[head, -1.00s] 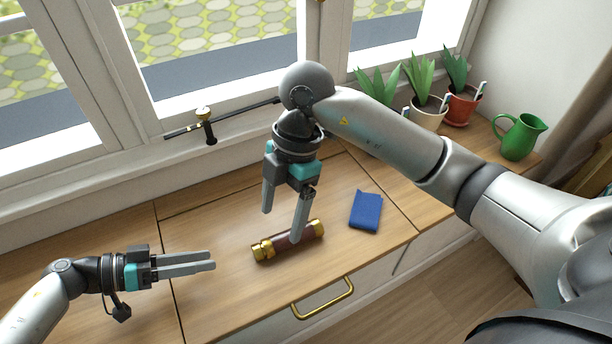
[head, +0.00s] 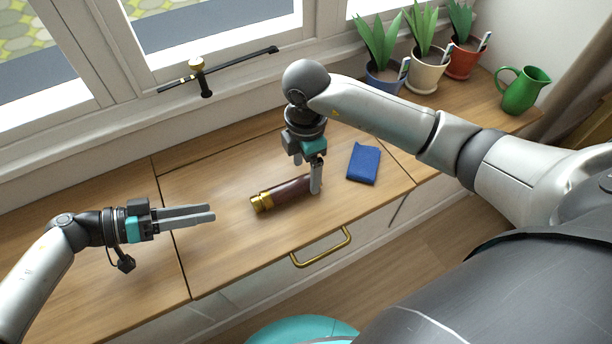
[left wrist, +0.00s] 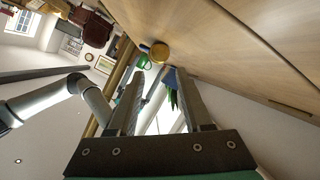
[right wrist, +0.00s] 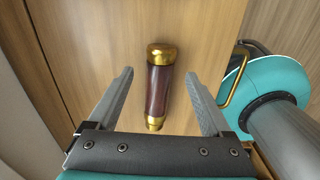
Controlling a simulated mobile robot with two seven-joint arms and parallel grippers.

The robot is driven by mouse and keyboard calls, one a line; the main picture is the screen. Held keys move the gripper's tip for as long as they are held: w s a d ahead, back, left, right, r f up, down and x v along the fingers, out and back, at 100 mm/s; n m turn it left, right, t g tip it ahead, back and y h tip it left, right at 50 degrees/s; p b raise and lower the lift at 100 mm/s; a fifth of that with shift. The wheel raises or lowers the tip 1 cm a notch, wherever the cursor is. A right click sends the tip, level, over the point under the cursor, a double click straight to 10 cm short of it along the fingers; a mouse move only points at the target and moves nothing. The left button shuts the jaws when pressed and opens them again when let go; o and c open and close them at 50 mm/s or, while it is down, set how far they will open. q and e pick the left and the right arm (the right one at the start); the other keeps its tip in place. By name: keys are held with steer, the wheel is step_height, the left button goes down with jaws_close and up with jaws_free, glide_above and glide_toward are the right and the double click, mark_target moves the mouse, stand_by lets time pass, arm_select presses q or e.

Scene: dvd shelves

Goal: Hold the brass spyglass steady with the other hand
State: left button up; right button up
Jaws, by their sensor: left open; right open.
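The brass spyglass (head: 284,193) has a brown barrel and brass ends and lies on the wooden top near its front edge. My right gripper (head: 314,190) points down at its right end; one finger hides part of that end in the head view. In the right wrist view the spyglass (right wrist: 160,88) lies between the spread fingers of my right gripper (right wrist: 160,92), apart from both. My left gripper (head: 212,213) is open and empty, level, to the left of the spyglass. In the left wrist view the spyglass's brass end (left wrist: 160,52) shows beyond the open fingers.
A blue cloth (head: 364,163) lies right of the spyglass. Potted plants (head: 424,75) and a green jug (head: 524,90) stand at the back right. A brass drawer handle (head: 322,250) sticks out below the front edge. The top left of the spyglass is clear.

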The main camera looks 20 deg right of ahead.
mark_target(306, 179)
steer(key=shift+f, duration=1.8)
steer(key=shift+c, duration=0.4)
jaws_close()
